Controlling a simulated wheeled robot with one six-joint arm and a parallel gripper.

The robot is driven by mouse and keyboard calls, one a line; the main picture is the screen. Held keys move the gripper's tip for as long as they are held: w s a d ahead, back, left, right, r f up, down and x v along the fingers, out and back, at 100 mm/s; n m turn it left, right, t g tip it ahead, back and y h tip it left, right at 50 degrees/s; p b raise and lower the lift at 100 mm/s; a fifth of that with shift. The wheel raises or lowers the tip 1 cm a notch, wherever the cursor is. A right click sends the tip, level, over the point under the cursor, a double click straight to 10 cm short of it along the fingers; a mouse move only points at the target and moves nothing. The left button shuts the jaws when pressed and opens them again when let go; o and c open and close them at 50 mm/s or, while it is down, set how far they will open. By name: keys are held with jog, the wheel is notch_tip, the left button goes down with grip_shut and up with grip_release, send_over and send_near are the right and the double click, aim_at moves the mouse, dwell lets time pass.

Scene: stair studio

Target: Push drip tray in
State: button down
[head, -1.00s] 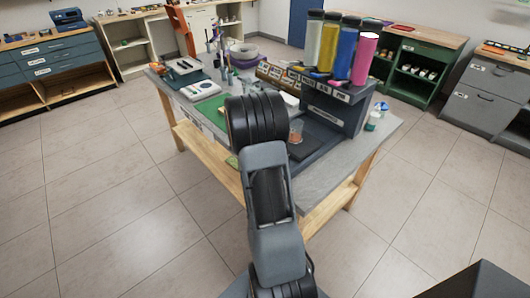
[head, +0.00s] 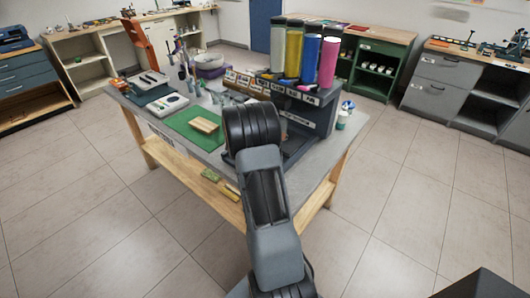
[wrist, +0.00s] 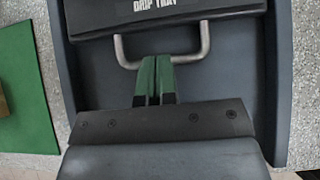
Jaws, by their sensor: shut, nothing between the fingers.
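The drip tray (wrist: 165,15) shows in the wrist view as a dark front panel with a white "DRIP TRAY" label. Its grey metal bar handle (wrist: 205,42) sticks out below the label. My gripper (wrist: 156,62) is shut, its green fingers together and empty, with the tips at the middle of the handle bar. I cannot tell whether they touch it. In the head view the tray is mostly hidden behind my arm, at the foot of the dispenser (head: 312,95) with several coloured tubes. My fingers are hidden there too.
The dispenser stands on a grey workbench (head: 135,97). A green mat (head: 185,125) with a wooden block (head: 206,124) lies left of my arm. The floor around the bench is clear.

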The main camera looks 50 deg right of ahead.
jog(key=shift+a, duration=0.15)
jog(key=a, duration=0.1)
jog(key=a+r, duration=0.1)
jog(key=a, duration=0.2)
jog(key=shift+s+a+r, duration=0.1)
jog(key=shift+a+r, duration=0.2)
jog(key=shift+r, duration=0.05)
jog(key=v, duration=0.9)
